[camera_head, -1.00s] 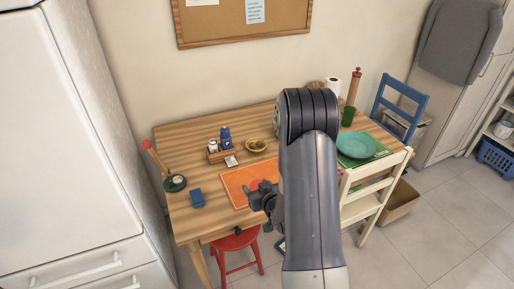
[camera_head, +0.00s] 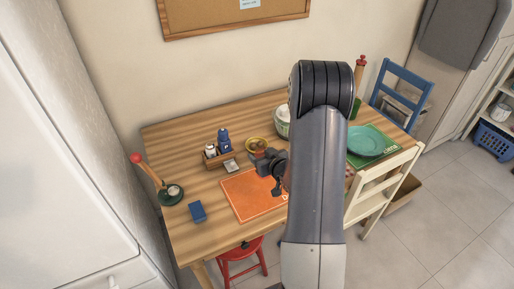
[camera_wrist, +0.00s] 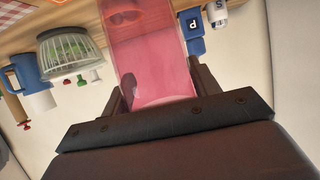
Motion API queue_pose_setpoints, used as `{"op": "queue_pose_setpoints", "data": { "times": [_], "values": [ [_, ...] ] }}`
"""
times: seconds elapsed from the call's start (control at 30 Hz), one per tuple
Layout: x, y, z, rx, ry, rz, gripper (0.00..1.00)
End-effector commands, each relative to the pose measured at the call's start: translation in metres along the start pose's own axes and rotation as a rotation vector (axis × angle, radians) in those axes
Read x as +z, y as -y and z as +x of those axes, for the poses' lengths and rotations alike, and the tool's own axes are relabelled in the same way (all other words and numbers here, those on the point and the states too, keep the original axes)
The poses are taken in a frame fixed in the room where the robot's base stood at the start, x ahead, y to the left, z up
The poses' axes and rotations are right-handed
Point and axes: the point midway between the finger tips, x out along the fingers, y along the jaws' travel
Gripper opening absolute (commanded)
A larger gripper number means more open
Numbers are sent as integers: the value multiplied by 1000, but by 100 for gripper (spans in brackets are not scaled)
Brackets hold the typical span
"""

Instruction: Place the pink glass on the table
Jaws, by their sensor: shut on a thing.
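The pink glass (camera_wrist: 160,75) is see-through and fills the middle of the wrist view, between the two fingers of my gripper (camera_wrist: 155,88). My gripper is shut on it. In the head view my gripper (camera_head: 268,168) is over the table (camera_head: 215,225), near the far right part of the orange placemat (camera_head: 248,200). The glass is mostly hidden there behind my arm, with only a reddish sliver by the gripper. I cannot tell how high the glass is above the table.
A teal plate (camera_head: 366,140) lies on the right. The orange placemat's left part is bare.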

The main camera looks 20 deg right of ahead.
Motion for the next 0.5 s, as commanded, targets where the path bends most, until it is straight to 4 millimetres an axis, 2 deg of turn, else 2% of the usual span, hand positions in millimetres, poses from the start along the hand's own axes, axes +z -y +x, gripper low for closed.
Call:
{"op": "queue_pose_setpoints", "data": {
  "times": [0.27,0.5],
  "values": [
    [15,0,6,0,0,0,25],
    [39,0,16,1,0,1,25]
  ]
}}
